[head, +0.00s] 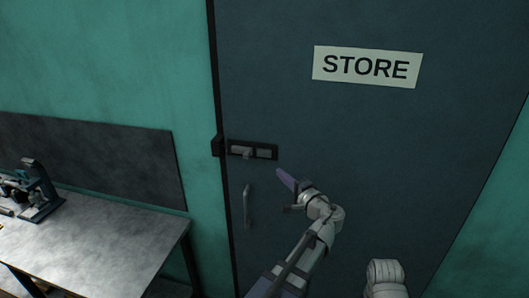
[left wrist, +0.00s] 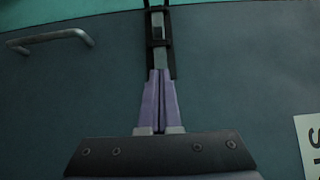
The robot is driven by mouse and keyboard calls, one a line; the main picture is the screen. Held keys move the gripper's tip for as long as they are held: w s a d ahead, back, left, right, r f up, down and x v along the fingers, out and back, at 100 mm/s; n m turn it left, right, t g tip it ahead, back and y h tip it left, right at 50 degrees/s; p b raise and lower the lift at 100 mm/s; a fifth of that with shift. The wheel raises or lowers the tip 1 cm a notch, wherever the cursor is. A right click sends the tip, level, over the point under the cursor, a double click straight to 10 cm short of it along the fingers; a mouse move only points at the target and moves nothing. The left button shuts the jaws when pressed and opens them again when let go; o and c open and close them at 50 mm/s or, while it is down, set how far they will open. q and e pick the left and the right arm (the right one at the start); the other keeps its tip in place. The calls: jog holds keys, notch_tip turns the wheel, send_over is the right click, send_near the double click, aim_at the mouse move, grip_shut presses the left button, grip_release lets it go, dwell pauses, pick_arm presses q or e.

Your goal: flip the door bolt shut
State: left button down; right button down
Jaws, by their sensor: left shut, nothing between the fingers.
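The door bolt (head: 253,151) is a light metal bar on a black plate near the left edge of the dark blue door (head: 400,180). A small knob shows on the bar. A black keeper (head: 217,145) sits on the frame to its left; I cannot tell whether the bar reaches into it. My left gripper (head: 280,172) is shut and empty, just right of and below the bolt's right end. In the left wrist view its purple fingertips (left wrist: 158,72) overlap the near end of the bolt (left wrist: 158,32); contact is unclear. My right gripper is out of view.
A metal pull handle (head: 247,205) stands out below the bolt. A STORE sign (head: 367,67) is higher on the door. A metal workbench (head: 110,235) with a dark machine (head: 38,195) stands at the left. The door's middle is clear.

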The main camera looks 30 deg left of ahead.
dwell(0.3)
pick_arm(q)
send_near(249, 154)
jog(key=w+a, duration=0.3)
jog(key=w, duration=0.1)
jog(key=shift+s+a+f, duration=0.1)
jog(key=shift+s+a, duration=0.15)
jog(key=shift+a, duration=0.75)
jog(key=a, duration=0.2)
jog(key=s+a, duration=0.1)
jog(key=a, duration=0.2)
jog(key=shift+s+a, duration=0.15)
